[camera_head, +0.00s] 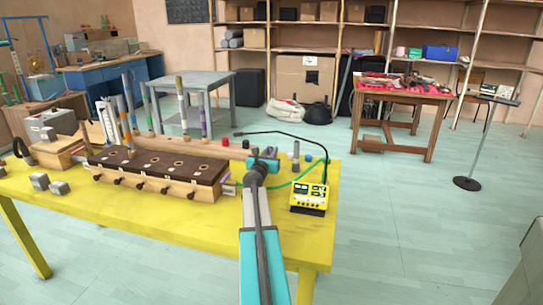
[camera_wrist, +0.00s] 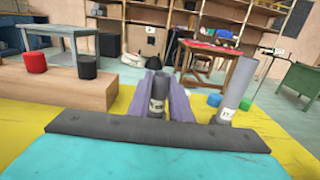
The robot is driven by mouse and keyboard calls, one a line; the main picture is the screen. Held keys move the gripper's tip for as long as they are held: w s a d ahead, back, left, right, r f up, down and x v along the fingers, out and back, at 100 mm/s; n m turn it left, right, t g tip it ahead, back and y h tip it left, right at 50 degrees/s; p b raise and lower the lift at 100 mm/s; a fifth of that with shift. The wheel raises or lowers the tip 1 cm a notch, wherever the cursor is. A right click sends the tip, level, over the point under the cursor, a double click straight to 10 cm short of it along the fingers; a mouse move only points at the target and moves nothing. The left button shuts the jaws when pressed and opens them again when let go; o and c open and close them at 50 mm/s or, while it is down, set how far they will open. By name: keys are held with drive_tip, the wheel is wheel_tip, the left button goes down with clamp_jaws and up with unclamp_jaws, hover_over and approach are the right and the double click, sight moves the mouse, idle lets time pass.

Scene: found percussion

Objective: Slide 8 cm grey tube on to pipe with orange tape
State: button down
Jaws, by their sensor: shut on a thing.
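My gripper (camera_wrist: 158,92) is shut on a dark grey tube (camera_wrist: 157,103) with a small pale label, held upright between its two purple-grey fingers. In the head view my gripper (camera_head: 265,157) is over the right part of the yellow table, and the held tube is hard to make out there. Several upright pipes with coloured tape bands stand at the left, well away from my gripper. An orange band shows on a pipe (camera_head: 125,124) among them. A lighter grey tube (camera_wrist: 241,90) with a label stands to the right of my gripper in the wrist view.
A dark-topped wooden block (camera_head: 160,166) with front knobs lies between my gripper and the table's left side. A yellow instrument box (camera_head: 309,194) with a cable stands near the right edge. Red (camera_wrist: 35,62) and black (camera_wrist: 87,66) pieces sit on a wooden block.

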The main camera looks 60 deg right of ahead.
sight(271, 148)
drive_tip(key=shift+r, duration=0.1)
drive_tip(key=shift+r+p, duration=0.55)
drive_tip(key=shift+r, duration=0.85)
drive_tip(key=shift+s+a+r, duration=0.1)
drive_tip(key=shift+a+r, duration=0.05)
drive_tip(key=shift+r, duration=0.2)
drive_tip(key=v, duration=1.7)
drive_tip(key=shift+a, duration=0.35)
